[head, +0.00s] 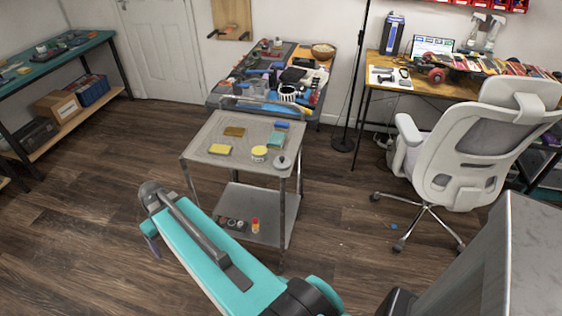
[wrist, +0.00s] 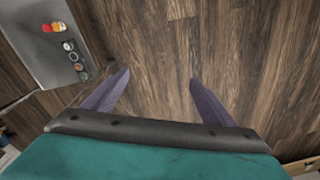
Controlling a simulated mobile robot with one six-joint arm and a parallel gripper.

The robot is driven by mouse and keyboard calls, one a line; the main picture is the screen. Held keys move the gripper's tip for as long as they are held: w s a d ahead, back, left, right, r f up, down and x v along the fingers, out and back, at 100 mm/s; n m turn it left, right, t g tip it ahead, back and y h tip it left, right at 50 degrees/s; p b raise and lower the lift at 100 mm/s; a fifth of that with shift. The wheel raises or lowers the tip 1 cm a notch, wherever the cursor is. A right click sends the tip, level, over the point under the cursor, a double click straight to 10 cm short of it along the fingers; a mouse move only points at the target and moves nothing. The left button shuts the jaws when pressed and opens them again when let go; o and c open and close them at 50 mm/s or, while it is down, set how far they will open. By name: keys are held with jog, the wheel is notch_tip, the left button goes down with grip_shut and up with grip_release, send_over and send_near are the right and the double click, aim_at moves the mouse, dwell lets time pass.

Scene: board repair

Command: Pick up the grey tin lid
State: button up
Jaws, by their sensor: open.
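A small grey round piece with a raised middle, which looks like the grey tin lid (head: 282,162), lies near the front right corner of the metal cart's top (head: 228,135). A yellow and white tin (head: 259,153) stands just left of it. My gripper (wrist: 160,78) is open and empty in the wrist view, its two purple fingers apart above bare wooden floor. In the head view my teal arm reaches left in front of the cart, and the gripper is mostly hidden behind it. The gripper is well away from the lid, which the wrist view does not show.
On the cart top also lie a yellow sponge (head: 219,149), a brown block (head: 234,132), a teal block (head: 275,139) and a blue item (head: 281,124). The lower shelf (wrist: 38,45) holds several small items. A white chair (head: 465,150) stands right; floor left is clear.

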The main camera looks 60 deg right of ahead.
jog(key=s+d+r+t, duration=0.15)
jog(key=d+r, duration=0.35)
jog(key=d, duration=0.8)
jog(key=s+d+r+t, duration=0.1)
jog(key=s+d+r, duration=0.35)
jog(key=d, duration=0.85)
jog(key=s+d+r, duration=0.6)
jog(key=s+d, duration=0.2)
jog(key=d, duration=0.2)
jog(key=s+d+r+t+h, duration=0.1)
jog(key=s+d+r, duration=0.6)
jog(key=d, duration=0.3)
jog(key=shift+s+d+r+m, duration=0.2)
jog(key=shift+s+d+m, duration=0.1)
jog(key=shift+s, duration=0.2)
jog(key=shift+w+f+t, duration=0.1)
jog(key=shift+f+t, duration=0.05)
jog(key=shift+t, duration=0.1)
jog(key=p, duration=0.1)
send_over(283, 158)
jog(key=s, duration=0.2)
jog(key=shift+s+a+f, duration=0.1)
jog(key=shift+f, duration=1.85)
jog(key=shift+a+f, duration=0.1)
jog(key=shift+f, duration=1.85)
jog(key=shift+f+p, duration=0.1)
jog(key=shift+p, duration=0.2)
